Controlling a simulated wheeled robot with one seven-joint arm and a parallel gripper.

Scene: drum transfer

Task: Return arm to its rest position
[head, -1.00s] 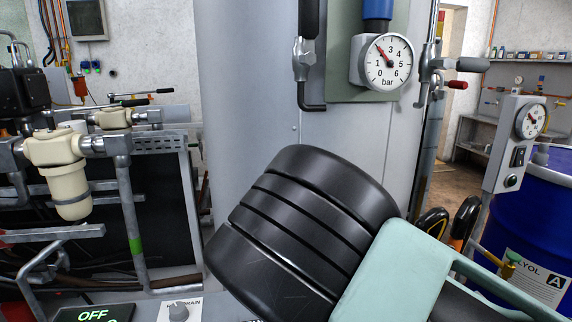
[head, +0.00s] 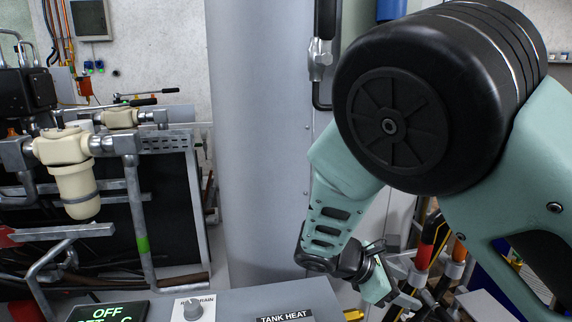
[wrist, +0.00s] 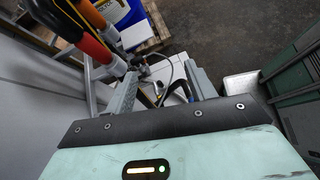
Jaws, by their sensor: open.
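My gripper (head: 402,283) is low in the right half of the head view, at the end of my folded green and black arm. In the wrist view my gripper (wrist: 161,92) has its two grey fingers apart. I see nothing held between them; a dark cable and white shapes show beyond the gap. My large black joint and green links cover much of the right side of the head view. They hide the pressure gauge and most of the blue drum.
A control panel (head: 255,302) with an OFF display is at the front. Pipes with cream filters (head: 72,175) stand left, a grey tank (head: 262,150) behind. The wrist view shows a blue drum (wrist: 108,12) and open floor (wrist: 225,35).

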